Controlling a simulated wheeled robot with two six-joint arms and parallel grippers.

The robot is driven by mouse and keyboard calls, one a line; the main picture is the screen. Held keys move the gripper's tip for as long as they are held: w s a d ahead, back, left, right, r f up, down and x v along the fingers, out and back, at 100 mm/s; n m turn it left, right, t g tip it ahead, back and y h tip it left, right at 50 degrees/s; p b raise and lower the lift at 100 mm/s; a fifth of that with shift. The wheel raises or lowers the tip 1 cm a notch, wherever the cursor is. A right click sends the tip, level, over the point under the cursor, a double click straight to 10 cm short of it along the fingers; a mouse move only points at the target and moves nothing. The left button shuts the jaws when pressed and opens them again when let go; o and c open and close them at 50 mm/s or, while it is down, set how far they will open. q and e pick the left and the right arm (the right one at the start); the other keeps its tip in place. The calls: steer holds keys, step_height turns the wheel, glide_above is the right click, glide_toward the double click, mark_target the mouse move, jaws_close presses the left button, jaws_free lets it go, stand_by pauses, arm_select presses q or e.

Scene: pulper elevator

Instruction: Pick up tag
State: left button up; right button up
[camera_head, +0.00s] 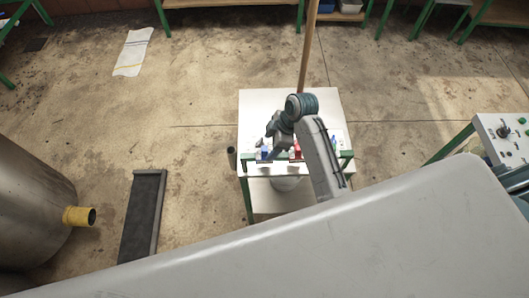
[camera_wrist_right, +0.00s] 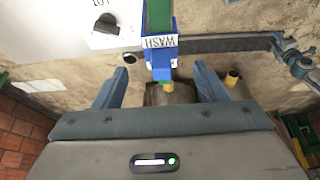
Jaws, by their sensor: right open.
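My right gripper (camera_wrist_right: 162,85) is open, with one finger on each side of the tag's lower end and clear gaps on both sides. I cannot tell whether the tag lies between the fingers in depth. In the head view my right gripper (camera_head: 270,143) is over the front of a white table (camera_head: 255,105), close to a small blue item (camera_head: 264,153). My left gripper is out of view.
A wooden pole (camera_head: 308,45) rises behind. The wrist view shows a white panel with a black knob (camera_wrist_right: 105,27). A steel tank (camera_head: 30,205) is at left, a control box (camera_head: 505,138) at right.

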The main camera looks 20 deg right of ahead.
mark_target(262, 153)
steer(key=shift+a+f, duration=0.2)
steer(key=shift+f, duration=0.15)
steer(key=p+x, duration=0.1)
steer(key=x, duration=0.1)
steer(key=p+x, duration=0.2)
steer(key=shift+a+f, duration=0.15)
steer(key=shift+a, duration=0.15)
steer(key=shift+w+a+f, duration=0.15)
steer(key=shift+f, duration=0.35)
steer(key=c, duration=1.1)
